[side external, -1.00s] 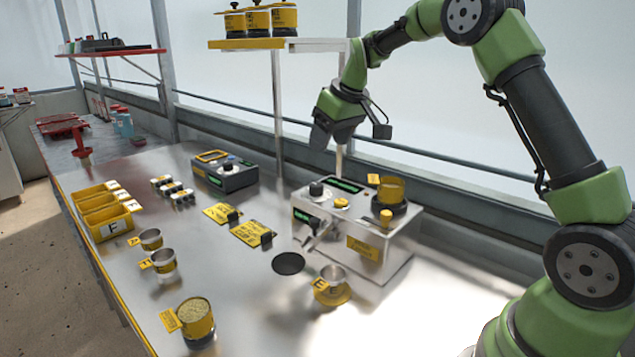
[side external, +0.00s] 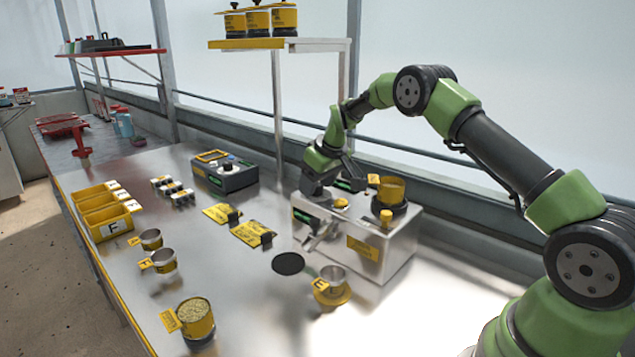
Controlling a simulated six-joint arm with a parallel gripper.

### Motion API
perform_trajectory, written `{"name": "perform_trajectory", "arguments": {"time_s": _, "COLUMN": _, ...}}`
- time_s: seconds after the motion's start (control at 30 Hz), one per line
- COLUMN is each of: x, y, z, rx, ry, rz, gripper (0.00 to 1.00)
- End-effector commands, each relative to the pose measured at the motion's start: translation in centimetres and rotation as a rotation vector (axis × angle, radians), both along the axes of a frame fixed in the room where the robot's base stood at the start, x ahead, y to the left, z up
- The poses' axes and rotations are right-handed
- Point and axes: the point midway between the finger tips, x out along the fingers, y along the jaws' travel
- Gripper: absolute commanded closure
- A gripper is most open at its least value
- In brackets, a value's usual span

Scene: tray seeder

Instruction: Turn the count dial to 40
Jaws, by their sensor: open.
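The seeder (side external: 395,255) is a steel box with a yellow label on its front, standing right of the middle of the bench. Its top carries a green display (side external: 350,185), a yellow button (side external: 341,202) and a yellow cup on a black seat (side external: 391,192). My gripper (side external: 313,190) is low over the left end of this top, where a black knob stood in the earlier view. The gripper now hides that knob, so its setting cannot be read. The jaws are open; whether they stand around the knob or touch it cannot be told.
A grey control box (side external: 225,175) stands behind left. Yellow cards (side external: 250,234) lie left of the seeder. A metal cup on a yellow base (side external: 332,285) and a black disc (side external: 288,263) lie in front. A shelf (side external: 270,43) rises behind.

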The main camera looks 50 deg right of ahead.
Motion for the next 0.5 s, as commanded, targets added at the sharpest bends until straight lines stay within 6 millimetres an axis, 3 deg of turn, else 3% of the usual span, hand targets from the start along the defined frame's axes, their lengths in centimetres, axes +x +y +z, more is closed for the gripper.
{"name": "perform_trajectory", "arguments": {"time_s": 0.2, "x": 0.02, "y": 0.01, "z": -0.04, "rx": 0.0, "ry": 0.0, "rz": 0.0, "gripper": 0.41}}
{"name": "perform_trajectory", "arguments": {"time_s": 0.43, "x": 0.01, "y": 0.01, "z": -0.02, "rx": 0.0, "ry": 0.0, "rz": 0.0, "gripper": 0.91}}
{"name": "perform_trajectory", "arguments": {"time_s": 0.5, "x": 0.0, "y": 0.02, "z": -0.02, "rx": 0.0, "ry": 0.0, "rz": -0.001, "gripper": 0.91}}
